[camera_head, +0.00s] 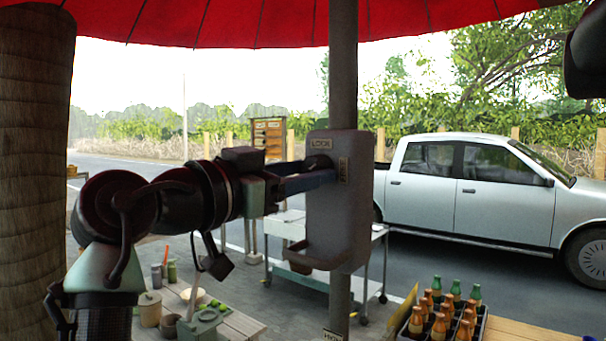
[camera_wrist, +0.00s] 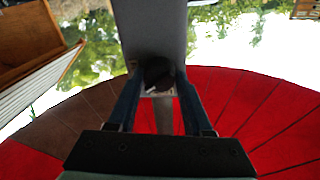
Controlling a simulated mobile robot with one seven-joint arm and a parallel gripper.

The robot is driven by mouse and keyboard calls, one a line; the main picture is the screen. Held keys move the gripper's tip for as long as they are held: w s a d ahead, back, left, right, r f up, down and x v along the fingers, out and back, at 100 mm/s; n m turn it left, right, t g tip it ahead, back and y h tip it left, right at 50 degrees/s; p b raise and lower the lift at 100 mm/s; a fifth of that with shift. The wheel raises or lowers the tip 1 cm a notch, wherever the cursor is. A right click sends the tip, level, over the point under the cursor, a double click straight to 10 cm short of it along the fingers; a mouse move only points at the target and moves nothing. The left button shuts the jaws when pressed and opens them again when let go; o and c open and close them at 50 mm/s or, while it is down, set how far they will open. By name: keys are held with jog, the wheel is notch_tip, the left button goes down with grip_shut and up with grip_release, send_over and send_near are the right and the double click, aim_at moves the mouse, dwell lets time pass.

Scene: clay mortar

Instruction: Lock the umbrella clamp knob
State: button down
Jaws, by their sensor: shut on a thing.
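The grey umbrella clamp (camera_head: 345,225) is a box around the umbrella pole (camera_head: 343,70). Its upper part bears a LOCK label, and a second label sits to the right. The dark clamp knob (camera_head: 317,161) is on its face just below LOCK, mostly hidden by my fingers. In the wrist view the round dark knob (camera_wrist: 158,73), with a small white mark, sits between the two fingertips. My gripper (camera_head: 322,176) reaches in from the left, shut on the knob; it also shows in the wrist view (camera_wrist: 157,84). The red umbrella canopy (camera_head: 230,22) spreads overhead.
A thick trunk-like post (camera_head: 35,170) stands at the left. Below are a table (camera_head: 235,325) with jars and a crate (camera_head: 407,335) of several bottles. A metal cart (camera_head: 376,240) stands behind the clamp. A silver pickup (camera_head: 480,195) is parked on the road behind.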

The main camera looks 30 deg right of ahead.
jog(key=n, duration=0.6)
jog(key=shift+s+t, duration=0.1)
jog(key=shift+t, duration=0.3)
jog(key=n+t+p, duration=0.1)
jog(key=n, duration=0.5)
jog(key=shift+r, duration=0.1)
jog(key=shift+c, duration=1.6)
grip_release()
jog(key=b+v, duration=0.5)
jog(key=v, duration=0.8)
jog(key=shift+f+b, duration=0.2)
jog(key=shift+b, duration=0.1)
